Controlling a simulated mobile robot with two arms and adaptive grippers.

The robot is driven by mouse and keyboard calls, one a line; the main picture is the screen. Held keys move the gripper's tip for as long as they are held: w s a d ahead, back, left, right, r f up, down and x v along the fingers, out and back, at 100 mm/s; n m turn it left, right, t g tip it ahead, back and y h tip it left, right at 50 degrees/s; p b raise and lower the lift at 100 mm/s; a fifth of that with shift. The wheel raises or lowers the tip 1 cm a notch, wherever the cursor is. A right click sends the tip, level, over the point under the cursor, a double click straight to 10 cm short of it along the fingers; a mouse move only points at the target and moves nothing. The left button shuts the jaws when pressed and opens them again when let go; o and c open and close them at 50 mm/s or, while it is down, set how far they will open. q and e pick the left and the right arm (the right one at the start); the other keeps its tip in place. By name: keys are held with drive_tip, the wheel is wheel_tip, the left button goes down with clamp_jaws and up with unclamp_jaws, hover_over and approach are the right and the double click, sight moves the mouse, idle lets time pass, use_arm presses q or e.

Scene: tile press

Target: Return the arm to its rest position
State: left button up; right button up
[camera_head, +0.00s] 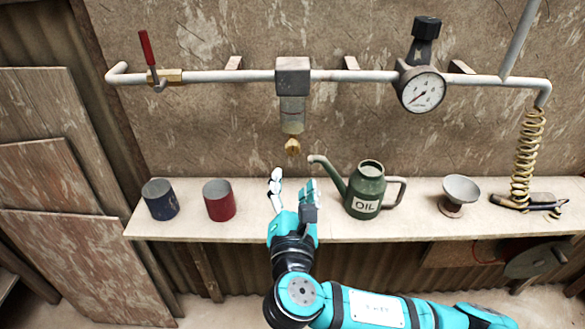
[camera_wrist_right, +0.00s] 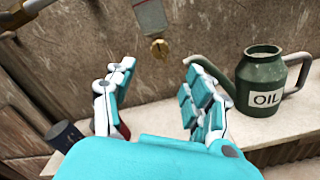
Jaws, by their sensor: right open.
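My right gripper (camera_head: 292,188) is open and empty in the head view. It is over the shelf, between the red can and the green oil can. Its two fingers are spread apart in the right wrist view (camera_wrist_right: 157,95), with nothing between them. My right arm comes in from the lower right of the head view. My left gripper does not show in either view.
The shelf (camera_head: 400,222) holds a blue can (camera_head: 160,200), a red can (camera_head: 219,203), a green oil can (camera_head: 366,190) close right of the gripper, and a funnel (camera_head: 459,195). Above are a pipe (camera_head: 220,76), a filter bowl (camera_head: 292,112) and a gauge (camera_head: 421,91).

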drive_tip(key=shift+s, duration=0.9)
